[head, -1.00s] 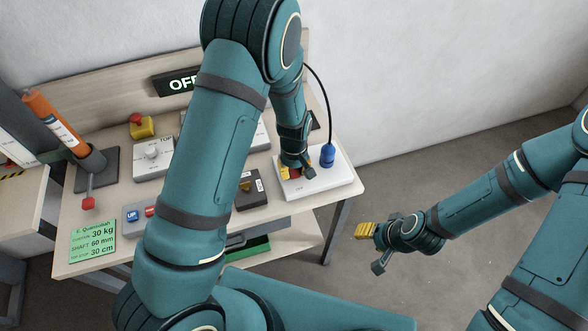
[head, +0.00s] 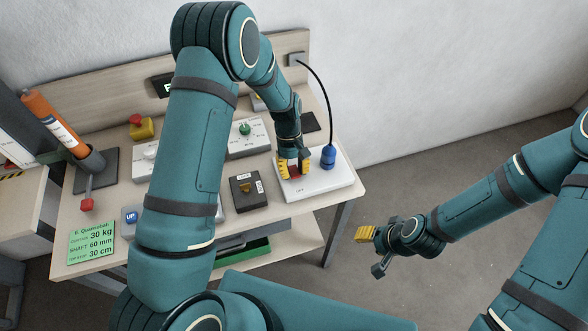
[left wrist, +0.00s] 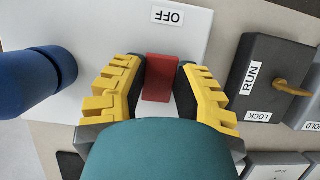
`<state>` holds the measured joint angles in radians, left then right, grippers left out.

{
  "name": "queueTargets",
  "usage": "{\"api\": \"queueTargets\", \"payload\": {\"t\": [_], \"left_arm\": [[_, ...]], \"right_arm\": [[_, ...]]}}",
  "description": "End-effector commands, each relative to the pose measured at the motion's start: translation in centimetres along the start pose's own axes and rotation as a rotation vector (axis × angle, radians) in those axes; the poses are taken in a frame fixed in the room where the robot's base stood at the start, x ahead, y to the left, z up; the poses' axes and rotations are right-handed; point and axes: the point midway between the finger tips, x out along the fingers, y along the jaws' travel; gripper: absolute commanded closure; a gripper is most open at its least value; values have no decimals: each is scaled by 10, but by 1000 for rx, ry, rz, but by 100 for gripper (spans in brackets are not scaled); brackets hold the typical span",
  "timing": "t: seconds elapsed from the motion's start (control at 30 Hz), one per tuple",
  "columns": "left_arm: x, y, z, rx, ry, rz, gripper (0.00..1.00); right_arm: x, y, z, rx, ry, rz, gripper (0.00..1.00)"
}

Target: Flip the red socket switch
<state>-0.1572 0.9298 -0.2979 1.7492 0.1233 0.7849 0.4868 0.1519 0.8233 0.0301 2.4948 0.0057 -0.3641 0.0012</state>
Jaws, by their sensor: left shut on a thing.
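The red socket switch (left wrist: 159,78) sits on a white socket plate (head: 325,183), with an OFF label beside it. A little of its red shows between the fingers in the head view (head: 295,171). My left gripper (head: 293,168) reaches down over the plate and is shut on the switch. In the left wrist view its yellow-padded fingers (left wrist: 163,85) stand on either side of the switch.
A blue plug (head: 328,156) with a black cable stands on the same plate, close to the left gripper. A dark RUN/LOCK key box (head: 247,191) is on its other side. A green-knob panel (head: 246,137) and an orange cartridge (head: 53,120) are farther left.

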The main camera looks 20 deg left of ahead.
Motion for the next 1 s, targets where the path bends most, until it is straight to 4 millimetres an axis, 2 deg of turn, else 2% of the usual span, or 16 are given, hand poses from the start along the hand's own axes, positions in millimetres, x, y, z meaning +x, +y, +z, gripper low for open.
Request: {"api": "queueTargets", "payload": {"t": [0.03,0.07,0.1,0.13,0.43,0.57,0.67,1.0], "left_arm": [[2,-1,1,0,-4,-3,100],[2,-1,1,0,-4,-3,60],[2,-1,1,0,-4,-3,46],[2,-1,1,0,-4,-3,38],[0,0,0,0,-1,-1,38],[-8,0,0,0,0,0,38],[-23,1,0,1,3,2,38],[-90,0,0,0,2,1,38]], "right_arm": [[0,0,0,0,0,0,53],[0,0,0,0,0,0,53],[0,0,0,0,0,0,53],[0,0,0,0,0,0,53],[0,0,0,0,0,0,53],[0,0,0,0,0,0,53],[0,0,0,0,0,0,53],[0,0,0,0,0,0,53]]}}
